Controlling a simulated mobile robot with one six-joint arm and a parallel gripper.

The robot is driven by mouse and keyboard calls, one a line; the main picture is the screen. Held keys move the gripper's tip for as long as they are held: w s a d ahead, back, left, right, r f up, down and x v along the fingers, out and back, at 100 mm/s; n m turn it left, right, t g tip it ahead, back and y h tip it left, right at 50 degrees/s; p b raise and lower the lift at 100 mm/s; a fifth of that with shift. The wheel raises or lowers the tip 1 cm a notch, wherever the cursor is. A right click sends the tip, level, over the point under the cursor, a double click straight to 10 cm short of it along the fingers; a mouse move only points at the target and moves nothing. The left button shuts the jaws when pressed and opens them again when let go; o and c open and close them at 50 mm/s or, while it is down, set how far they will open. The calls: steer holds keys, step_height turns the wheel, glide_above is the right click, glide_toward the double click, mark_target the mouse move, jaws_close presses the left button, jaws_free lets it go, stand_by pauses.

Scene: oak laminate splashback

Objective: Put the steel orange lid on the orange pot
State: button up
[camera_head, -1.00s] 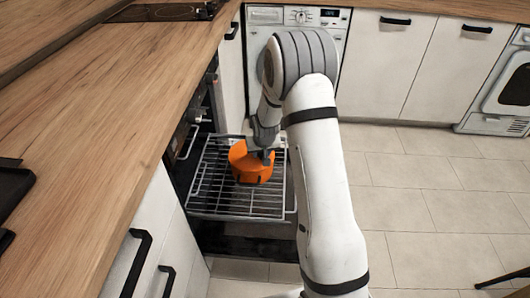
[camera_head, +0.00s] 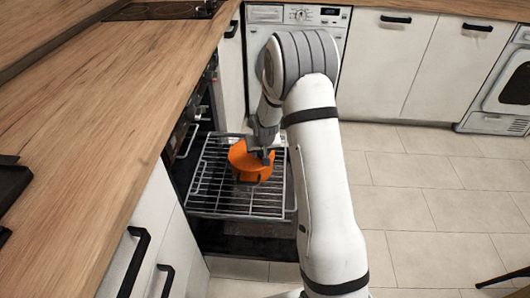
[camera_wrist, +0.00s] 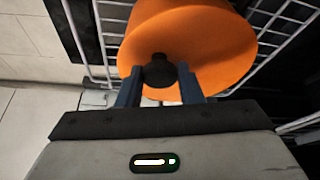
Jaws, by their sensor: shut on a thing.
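The orange lid (camera_wrist: 205,50) has a dark knob (camera_wrist: 158,70). In the wrist view my gripper (camera_wrist: 160,80) is shut on this knob, one blue-grey finger on each side. In the head view the orange pot (camera_head: 247,176) stands on the pulled-out oven rack, with a dark handle on its near side. My gripper (camera_head: 266,155) is right over it, and the lid (camera_head: 240,155) is at the pot's top. The lid and pot blend in colour, so I cannot tell whether the lid sits flat or touches all round.
The wire oven rack (camera_head: 215,195) extends from the open oven, over the dark open door (camera_head: 250,240). The wooden counter (camera_head: 90,130) runs along the left, above cabinets with black handles. Tiled floor (camera_head: 430,215) is free on the right.

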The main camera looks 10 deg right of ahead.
steer(key=o, duration=1.2)
steer(key=p+v, duration=0.1)
steer(key=v, duration=0.7)
steer(key=shift+p, duration=0.3)
steer(key=s+f+p+v, duration=0.15)
steer(key=p+v, duration=0.75)
steer(key=v, duration=1.5)
steer(key=s+r+g+p, duration=0.1)
steer(key=s+r+p, duration=0.3)
steer(key=s+r, duration=0.4)
steer(key=s+r+g+p, duration=0.1)
steer(key=s+r+p, duration=0.4)
steer(key=s+r, duration=0.3)
steer(key=s, duration=0.4)
steer(key=shift+s+a+n, duration=0.2)
steer(key=shift+a+n, duration=0.1)
